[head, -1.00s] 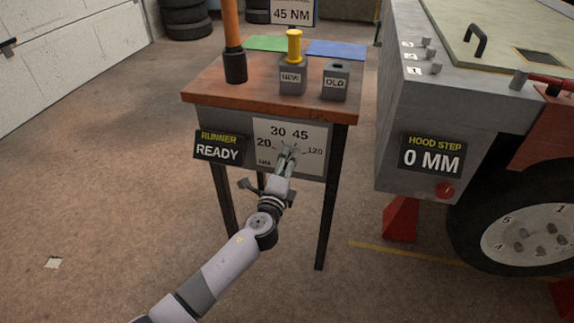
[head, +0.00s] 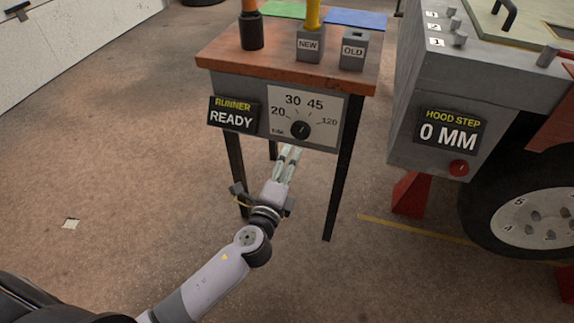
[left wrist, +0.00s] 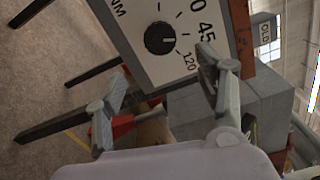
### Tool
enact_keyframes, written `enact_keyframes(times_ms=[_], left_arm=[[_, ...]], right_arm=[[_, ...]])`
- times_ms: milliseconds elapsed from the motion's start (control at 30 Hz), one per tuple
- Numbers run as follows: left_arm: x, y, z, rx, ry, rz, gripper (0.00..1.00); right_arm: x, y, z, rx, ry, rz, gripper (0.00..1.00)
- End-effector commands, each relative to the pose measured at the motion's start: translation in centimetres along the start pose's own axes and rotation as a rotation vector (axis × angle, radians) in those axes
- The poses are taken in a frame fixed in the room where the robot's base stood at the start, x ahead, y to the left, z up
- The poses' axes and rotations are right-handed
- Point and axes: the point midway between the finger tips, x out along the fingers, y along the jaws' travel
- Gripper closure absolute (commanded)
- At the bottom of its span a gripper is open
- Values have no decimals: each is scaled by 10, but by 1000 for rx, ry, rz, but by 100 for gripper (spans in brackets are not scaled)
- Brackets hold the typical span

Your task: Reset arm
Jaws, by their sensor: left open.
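My left gripper (head: 291,152) is open and empty in front of the bench, just below the dial's black knob (head: 300,130). In the left wrist view its two fingers (left wrist: 158,78) are spread apart, with nothing between them. The knob (left wrist: 159,38) shows there beyond the fingers, apart from them. It sits on a white dial plate (head: 331,112) marked 20, 30, 45 and 120. A pale mark shows on the knob, but I cannot tell exactly which number it points at. My right gripper is not in view.
The wooden bench (head: 225,55) carries a NEW block (head: 309,45) with a yellow piece in it and an OLD block (head: 353,52). A RUNNER READY sign (head: 232,115) hangs left of the dial. The vehicle's grey side (head: 405,95) stands right. Open floor lies left.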

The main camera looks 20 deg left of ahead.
Motion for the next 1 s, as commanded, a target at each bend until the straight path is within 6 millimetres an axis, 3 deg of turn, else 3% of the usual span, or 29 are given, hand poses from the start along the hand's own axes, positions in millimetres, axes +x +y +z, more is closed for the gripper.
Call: enact_keyframes(times_ms=[500, 600, 667, 767, 900, 1000], left_arm=[[-2, 0, 0, -3, -1, 2, 36], [-5, 11, 5, -55, -20, 39, 36], [-12, 28, 12, -135, -53, 98, 36], [-34, 76, 27, -348, -152, 260, 36], [-95, 161, 37, -708, -347, 558, 36], [-143, 205, 31, -911, -478, 745, 36]], right_arm=[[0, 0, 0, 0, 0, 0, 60], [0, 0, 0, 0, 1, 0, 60], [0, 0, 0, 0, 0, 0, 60], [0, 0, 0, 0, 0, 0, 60], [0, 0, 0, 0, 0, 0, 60], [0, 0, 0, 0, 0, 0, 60]])
